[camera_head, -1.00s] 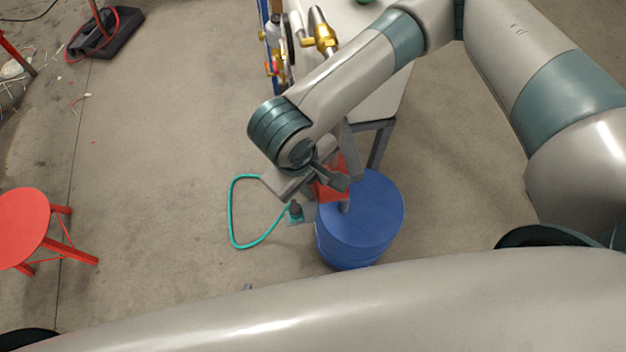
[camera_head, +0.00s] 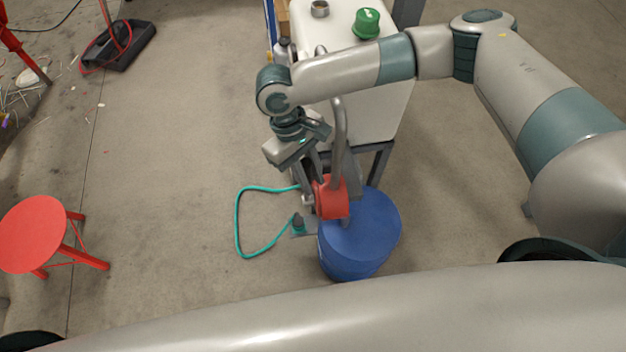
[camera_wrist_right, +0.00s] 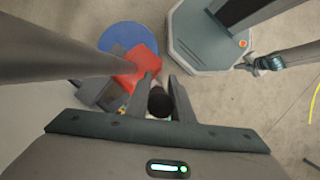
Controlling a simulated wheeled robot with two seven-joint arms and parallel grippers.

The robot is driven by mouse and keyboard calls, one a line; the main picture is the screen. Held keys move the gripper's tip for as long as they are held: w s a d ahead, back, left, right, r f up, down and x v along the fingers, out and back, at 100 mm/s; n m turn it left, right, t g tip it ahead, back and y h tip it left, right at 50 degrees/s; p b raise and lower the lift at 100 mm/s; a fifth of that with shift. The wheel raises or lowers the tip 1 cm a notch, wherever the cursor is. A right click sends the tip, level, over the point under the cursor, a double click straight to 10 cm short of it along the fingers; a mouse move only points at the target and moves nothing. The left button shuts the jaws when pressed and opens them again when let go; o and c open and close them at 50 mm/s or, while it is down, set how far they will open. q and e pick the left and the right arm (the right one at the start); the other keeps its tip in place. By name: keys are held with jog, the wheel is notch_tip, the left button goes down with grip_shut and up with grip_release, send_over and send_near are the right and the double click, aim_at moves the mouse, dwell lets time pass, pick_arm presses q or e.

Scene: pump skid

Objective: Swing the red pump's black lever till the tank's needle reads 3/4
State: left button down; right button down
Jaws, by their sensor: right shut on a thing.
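The red pump (camera_head: 331,198) stands at the edge of the blue drum (camera_head: 362,232), with a grey pipe rising beside it. My right gripper (camera_head: 313,160) is just above and left of the pump. In the right wrist view its fingers are shut on the black lever (camera_wrist_right: 160,103); only the lever's round dark end shows between them. The pump's red body (camera_wrist_right: 136,72) lies just beyond. The white tank (camera_head: 375,112) stands behind; no gauge needle can be read. What looks like my left gripper (camera_wrist_right: 252,65) is small at the right wrist view's upper right, its jaws unclear.
A green cap (camera_head: 367,23) sits on the tank. A teal hose (camera_head: 238,220) loops on the floor left of the pump. A red stool (camera_head: 38,235) stands at the left. The floor between stool and hose is clear.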

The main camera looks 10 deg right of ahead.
pick_arm(q)
jog(key=shift+r+p, duration=0.3)
jog(key=shift+r, duration=0.2)
pick_arm(e)
jog(key=shift+w+g, duration=0.6)
jog(key=shift+w, duration=0.3)
jog(key=c, duration=1.6)
grip_release()
jog(key=shift+o, duration=0.2)
pick_arm(q)
jog(key=shift+f, duration=0.1)
pick_arm(e)
jog(key=shift+r, duration=0.1)
